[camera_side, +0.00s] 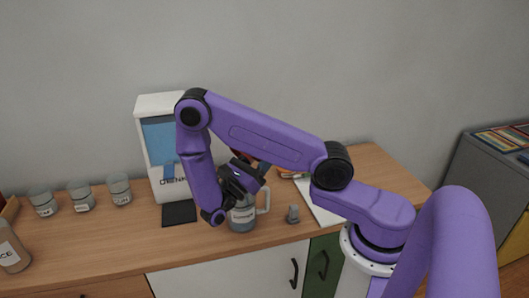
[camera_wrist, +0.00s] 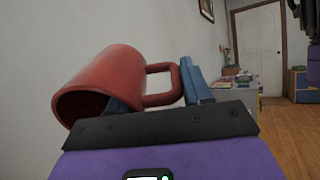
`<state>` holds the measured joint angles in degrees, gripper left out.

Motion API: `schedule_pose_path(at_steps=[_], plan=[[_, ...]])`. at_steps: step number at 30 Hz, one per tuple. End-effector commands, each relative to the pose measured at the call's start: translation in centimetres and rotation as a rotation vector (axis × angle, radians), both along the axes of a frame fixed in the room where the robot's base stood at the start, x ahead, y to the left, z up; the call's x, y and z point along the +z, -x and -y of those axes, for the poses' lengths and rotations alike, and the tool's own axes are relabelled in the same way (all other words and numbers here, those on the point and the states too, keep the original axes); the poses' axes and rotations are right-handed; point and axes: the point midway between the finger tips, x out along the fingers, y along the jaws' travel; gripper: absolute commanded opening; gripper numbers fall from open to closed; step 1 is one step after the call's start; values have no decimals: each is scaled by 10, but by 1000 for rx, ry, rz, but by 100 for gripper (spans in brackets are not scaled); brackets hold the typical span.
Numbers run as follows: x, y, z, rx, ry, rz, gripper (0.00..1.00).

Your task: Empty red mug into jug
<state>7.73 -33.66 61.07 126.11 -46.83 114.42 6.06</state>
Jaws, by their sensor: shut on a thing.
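The red mug (camera_wrist: 105,80) is large in the wrist view, with its opening at the left and its handle at the right. It appears tilted over on its side; its contents cannot be made out. My gripper (camera_wrist: 158,90) is shut on it, with blue fingers near the handle side. In the side view my gripper (camera_side: 252,178) is just above the jug and my arm hides most or all of the mug. The jug (camera_side: 242,217) is clear with a pale label and a handle on its right, upright on the counter; its top is partly hidden by my gripper.
A white and blue dispenser (camera_side: 160,107) stands behind the arm, with a black pad (camera_side: 179,213) before it. Several labelled jars (camera_side: 82,198) stand at the left, near a bottle (camera_side: 11,250).

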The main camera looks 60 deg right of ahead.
Motion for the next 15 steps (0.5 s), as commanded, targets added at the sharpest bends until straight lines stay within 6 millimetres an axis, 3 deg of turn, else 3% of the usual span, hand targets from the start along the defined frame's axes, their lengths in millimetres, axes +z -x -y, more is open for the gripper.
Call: schedule_pose_path(at_steps=[15], plan=[[1,0,1,-1,-17,7,0]])
